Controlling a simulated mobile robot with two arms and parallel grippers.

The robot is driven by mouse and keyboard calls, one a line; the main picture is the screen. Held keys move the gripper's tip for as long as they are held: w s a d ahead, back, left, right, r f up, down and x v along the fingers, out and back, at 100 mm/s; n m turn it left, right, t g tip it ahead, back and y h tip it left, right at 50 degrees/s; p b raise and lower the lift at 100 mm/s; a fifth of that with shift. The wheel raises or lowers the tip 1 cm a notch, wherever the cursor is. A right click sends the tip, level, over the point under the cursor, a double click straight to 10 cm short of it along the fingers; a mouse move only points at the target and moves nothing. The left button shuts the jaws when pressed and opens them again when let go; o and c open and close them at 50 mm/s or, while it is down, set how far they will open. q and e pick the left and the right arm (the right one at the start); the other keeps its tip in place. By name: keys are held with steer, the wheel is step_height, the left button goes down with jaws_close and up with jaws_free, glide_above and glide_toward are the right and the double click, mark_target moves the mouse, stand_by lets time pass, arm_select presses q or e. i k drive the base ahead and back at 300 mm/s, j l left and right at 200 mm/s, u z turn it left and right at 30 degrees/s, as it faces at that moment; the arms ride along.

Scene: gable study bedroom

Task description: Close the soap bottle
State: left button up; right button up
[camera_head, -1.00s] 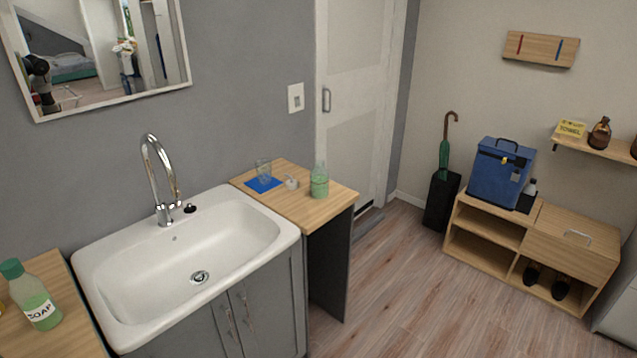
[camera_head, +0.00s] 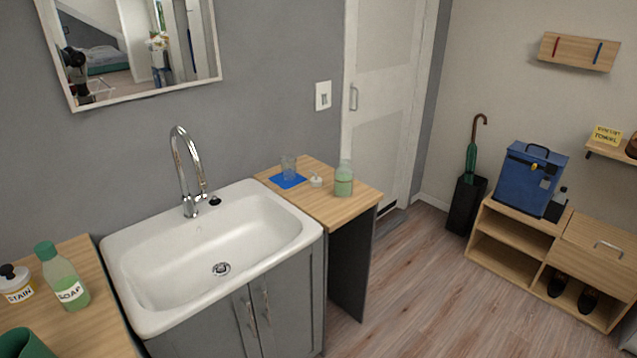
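A bottle labelled SOAP (camera_head: 64,278) with pale green liquid and a green cap stands upright on the left wooden counter; the cap appears to be on it. A second bottle of pale green liquid (camera_head: 344,180), with no readable label, stands on the right wooden counter. Its top shows no coloured cap; I cannot tell for sure whether it is open. A small white piece (camera_head: 316,180), possibly a pump top or lid, lies just left of it, apart from it. Neither gripper is in view.
A white sink (camera_head: 210,250) with a tall faucet (camera_head: 186,170) lies between the left counter (camera_head: 95,325) and right counter (camera_head: 335,207). A glass (camera_head: 289,166) stands on a blue mat (camera_head: 288,181). A STAIN jar (camera_head: 16,284) and a dark green object (camera_head: 22,345) are at left. Floor at right is clear.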

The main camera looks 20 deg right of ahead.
mark_target(344, 174)
steer(key=i+l+u, duration=0.2)
steer(key=i+l, duration=0.2)
steer(key=l, duration=0.2)
steer(key=i+l+u, duration=0.2)
steer(key=i+l, duration=0.15)
steer(key=l, duration=0.25)
steer(key=i+l+u, duration=0.1)
steer(key=l, duration=0.25)
steer(key=i+l+u, duration=0.1)
steer(key=l, duration=0.25)
steer(key=i+l+u, duration=0.1)
steer(key=i+l, duration=0.15)
steer(key=l, duration=0.1)
